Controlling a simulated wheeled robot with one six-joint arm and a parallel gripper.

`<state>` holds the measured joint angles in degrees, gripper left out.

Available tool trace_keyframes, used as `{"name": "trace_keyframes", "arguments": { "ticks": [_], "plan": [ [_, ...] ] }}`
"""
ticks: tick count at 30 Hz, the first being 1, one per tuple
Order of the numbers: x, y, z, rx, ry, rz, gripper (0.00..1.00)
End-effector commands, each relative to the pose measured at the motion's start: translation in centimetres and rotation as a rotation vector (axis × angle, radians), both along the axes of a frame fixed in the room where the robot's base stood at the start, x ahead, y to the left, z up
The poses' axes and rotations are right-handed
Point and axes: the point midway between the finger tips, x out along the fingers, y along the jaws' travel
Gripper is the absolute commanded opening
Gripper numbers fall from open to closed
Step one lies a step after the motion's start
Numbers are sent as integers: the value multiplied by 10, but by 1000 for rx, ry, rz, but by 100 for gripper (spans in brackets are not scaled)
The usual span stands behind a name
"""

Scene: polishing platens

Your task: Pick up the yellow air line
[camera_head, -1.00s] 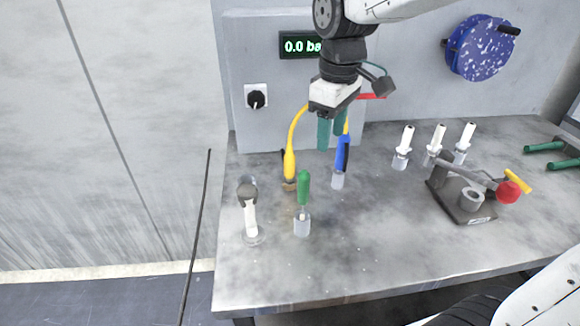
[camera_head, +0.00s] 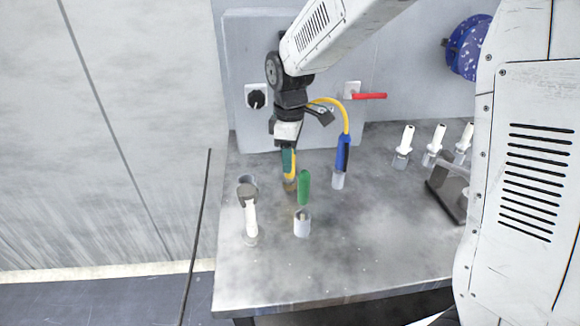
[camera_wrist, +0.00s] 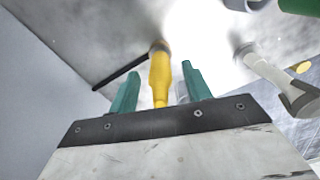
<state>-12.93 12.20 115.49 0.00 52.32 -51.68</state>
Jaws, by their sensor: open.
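The yellow air line (camera_head: 292,172) stands upright in a holder near the back left of the bench, partly hidden behind my gripper in the head view. In the wrist view its yellow grip (camera_wrist: 160,78) lies between my two green fingers, with a brass-coloured end beyond the fingertips. My gripper (camera_head: 289,165) is open around it, with a gap on each side in the wrist view (camera_wrist: 158,82). A yellow hose curves over to the blue-handled tool (camera_head: 343,153), which stands in a holder to the right.
A green-handled tool (camera_head: 304,187) stands close in front, over a clear cup (camera_head: 302,224). A white tool (camera_head: 250,215) stands at front left. Several white pieces (camera_head: 404,143) stand to the right. The front middle of the bench (camera_head: 350,255) is clear.

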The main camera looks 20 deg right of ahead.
Motion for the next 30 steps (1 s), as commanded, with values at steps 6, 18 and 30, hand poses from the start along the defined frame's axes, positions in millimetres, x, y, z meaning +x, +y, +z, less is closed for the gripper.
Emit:
{"name": "trace_keyframes", "arguments": {
  "ticks": [6,18,30],
  "plan": [
    [0,0,-11,0,0,0,49],
    [0,0,-11,0,0,0,0],
    [1,0,17,1,-6,0,0]
  ]
}}
